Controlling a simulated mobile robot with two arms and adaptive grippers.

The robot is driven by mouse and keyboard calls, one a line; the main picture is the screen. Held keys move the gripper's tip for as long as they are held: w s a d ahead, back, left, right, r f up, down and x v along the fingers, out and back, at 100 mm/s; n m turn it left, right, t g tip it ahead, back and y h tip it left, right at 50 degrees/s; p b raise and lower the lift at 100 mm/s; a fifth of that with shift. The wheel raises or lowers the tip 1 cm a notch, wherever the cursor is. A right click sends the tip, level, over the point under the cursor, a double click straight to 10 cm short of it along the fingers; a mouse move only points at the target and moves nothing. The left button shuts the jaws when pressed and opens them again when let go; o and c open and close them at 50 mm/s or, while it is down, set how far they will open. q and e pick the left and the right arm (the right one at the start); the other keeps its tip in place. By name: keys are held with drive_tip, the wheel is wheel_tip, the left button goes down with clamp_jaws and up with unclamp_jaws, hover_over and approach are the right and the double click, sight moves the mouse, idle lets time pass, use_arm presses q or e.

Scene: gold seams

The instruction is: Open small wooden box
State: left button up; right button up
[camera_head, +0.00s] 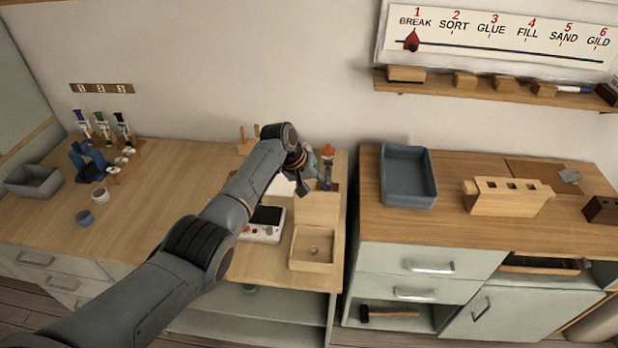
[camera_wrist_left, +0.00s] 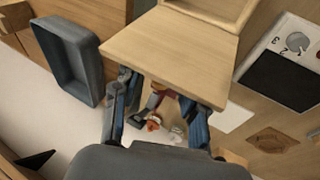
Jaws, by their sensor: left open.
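The small wooden box (camera_head: 313,265) stands near the front right corner of the left wooden counter. Its inside shows, with a small object in it. Its pale lid (camera_head: 317,209) is swung up and back from the box's far edge. In the left wrist view the lid (camera_wrist_left: 170,48) fills the top middle, with part of the box (camera_wrist_left: 218,8) beyond it. My left gripper (camera_head: 323,181) is open, just behind the lid. In the wrist view its fingers (camera_wrist_left: 160,103) are spread and the lid hides their tips; I cannot tell whether they touch it. My right gripper is not in view.
A white device with a dark screen (camera_head: 266,216) sits left of the box. A red-topped item (camera_head: 327,152) stands behind my left gripper. A grey-blue tray (camera_head: 408,197) stands on the right counter, across a gap. The left counter's middle is mostly clear.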

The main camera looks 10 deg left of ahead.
use_arm(q)
drive_tip(key=v, duration=1.1)
drive_tip(key=shift+a+r, duration=0.15)
drive_tip(key=shift+r, duration=0.15)
drive_tip(key=shift+s, duration=0.1)
